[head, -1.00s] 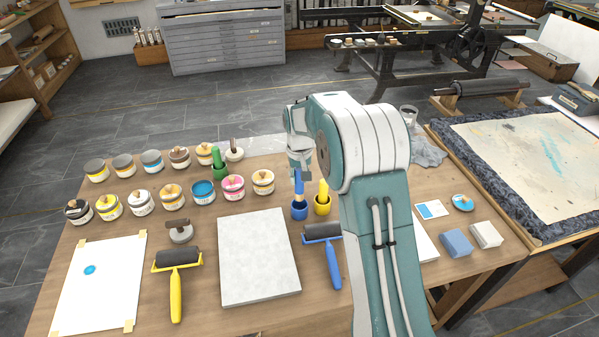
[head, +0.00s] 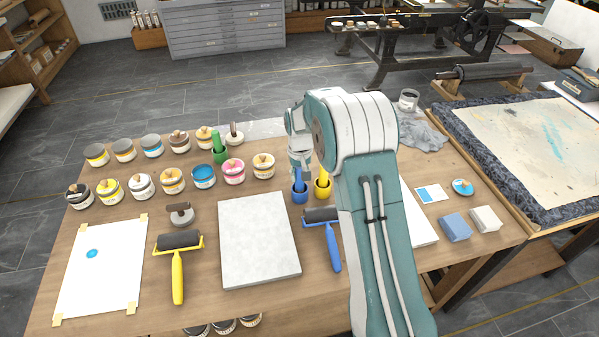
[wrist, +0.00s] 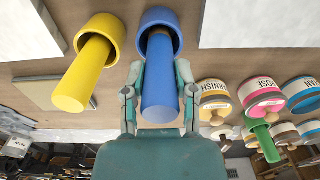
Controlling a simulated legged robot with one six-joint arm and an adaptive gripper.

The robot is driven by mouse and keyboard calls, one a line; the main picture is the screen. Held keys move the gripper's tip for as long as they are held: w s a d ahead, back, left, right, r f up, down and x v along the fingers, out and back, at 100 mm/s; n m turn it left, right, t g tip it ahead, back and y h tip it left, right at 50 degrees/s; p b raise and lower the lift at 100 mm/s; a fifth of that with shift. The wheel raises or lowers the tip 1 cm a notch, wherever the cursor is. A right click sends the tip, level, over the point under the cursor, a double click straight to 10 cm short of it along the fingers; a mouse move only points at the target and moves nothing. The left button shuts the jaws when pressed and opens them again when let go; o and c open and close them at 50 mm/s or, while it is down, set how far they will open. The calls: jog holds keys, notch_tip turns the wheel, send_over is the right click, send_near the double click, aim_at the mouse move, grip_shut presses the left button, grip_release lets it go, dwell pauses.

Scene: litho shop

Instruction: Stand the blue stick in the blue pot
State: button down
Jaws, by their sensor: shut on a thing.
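The blue stick (wrist: 160,95) is between the two fingers of my gripper (wrist: 160,68), which is shut on it. Its lower end is inside the mouth of the blue pot (wrist: 158,16) in the wrist view. In the head view the blue stick (head: 299,182) rises from the blue pot (head: 300,197), close to upright. My gripper (head: 300,172) is just above the pot, partly hidden behind my arm. Whether the stick touches the pot's bottom is hidden.
A yellow pot (head: 322,194) with a yellow stick stands close on the right of the blue pot. A blue roller (head: 328,240) and a grey slab (head: 258,240) lie in front. Several ink cans, including a pink-labelled one (head: 233,172), stand to the left.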

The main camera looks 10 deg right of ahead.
jog(key=shift+c, duration=1.6)
grip_release()
notch_tip(320, 180, up, 11)
jog(key=shift+r, duration=0.45)
